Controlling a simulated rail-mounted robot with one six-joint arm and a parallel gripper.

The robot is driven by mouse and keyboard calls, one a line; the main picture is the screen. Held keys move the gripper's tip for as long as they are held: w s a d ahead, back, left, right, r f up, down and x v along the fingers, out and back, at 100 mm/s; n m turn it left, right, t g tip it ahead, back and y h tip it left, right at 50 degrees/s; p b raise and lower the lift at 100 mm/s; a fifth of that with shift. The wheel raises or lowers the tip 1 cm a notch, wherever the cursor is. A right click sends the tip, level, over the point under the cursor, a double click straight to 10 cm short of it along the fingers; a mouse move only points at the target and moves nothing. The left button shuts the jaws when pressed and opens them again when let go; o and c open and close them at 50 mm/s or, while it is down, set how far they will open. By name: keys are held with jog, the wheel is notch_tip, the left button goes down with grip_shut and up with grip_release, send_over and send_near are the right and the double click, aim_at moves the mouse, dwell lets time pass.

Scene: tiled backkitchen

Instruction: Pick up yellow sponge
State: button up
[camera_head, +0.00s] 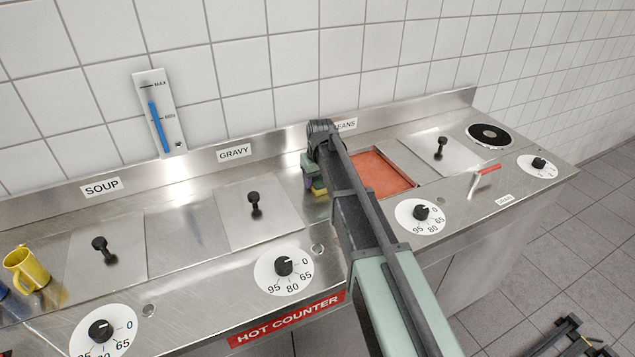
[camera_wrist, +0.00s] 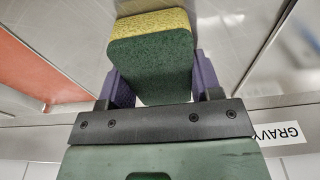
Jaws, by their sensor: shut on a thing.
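The yellow sponge (camera_wrist: 150,52) has a yellow layer and a dark green scouring layer. In the wrist view it sits between the two purple fingers of my gripper (camera_wrist: 155,85), with a finger against each side. In the head view a small yellow part of the sponge (camera_head: 319,187) shows beside my gripper (camera_head: 309,170), over the steel counter between the gravy lid and the open red well. My arm hides part of the sponge there. I cannot tell whether the sponge touches the counter.
The steel counter (camera_head: 185,235) has lids with black knobs, including the gravy lid (camera_head: 256,210), and several dials. The open red well (camera_head: 377,170) is right of my gripper. A yellow mug (camera_head: 28,268) stands at far left. A red-handled tool (camera_head: 484,174) lies at right. A tiled wall rises behind.

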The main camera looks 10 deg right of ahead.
dwell(0.3)
notch_tip(320, 180, up, 20)
jog(key=p, duration=2)
